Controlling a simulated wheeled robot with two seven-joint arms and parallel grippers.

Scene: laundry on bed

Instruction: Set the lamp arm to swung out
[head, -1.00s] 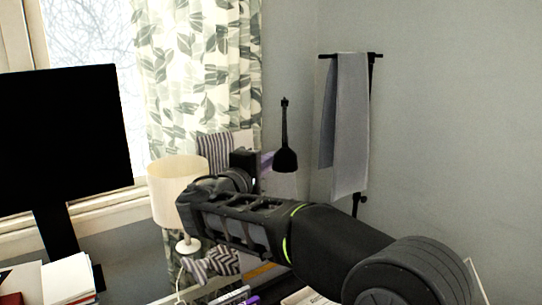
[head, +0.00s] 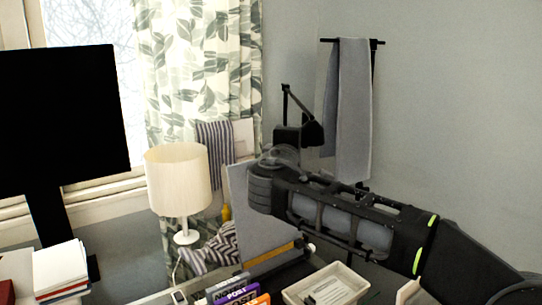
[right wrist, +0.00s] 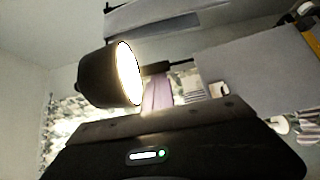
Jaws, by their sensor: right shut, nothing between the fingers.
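The black lamp has a thin jointed arm (head: 299,103) and a dark lamp head (head: 313,133) near the wall corner. Its head also shows large in the right wrist view (right wrist: 105,78), with its lit opening facing right. My right gripper (head: 288,137) is at the lamp, overlapping the left side of its head in the head view. It is shut with nothing held; I cannot tell whether it touches the lamp. In the right wrist view, my dark gripper body fills the bottom and its fingertips are not clear. My left gripper is not in view.
A cream table lamp (head: 178,180) stands left of my right arm. A monitor (head: 65,120), books (head: 60,270) and a pale tray (head: 326,290) are around the desk. A grey panel (head: 255,210) stands below the gripper.

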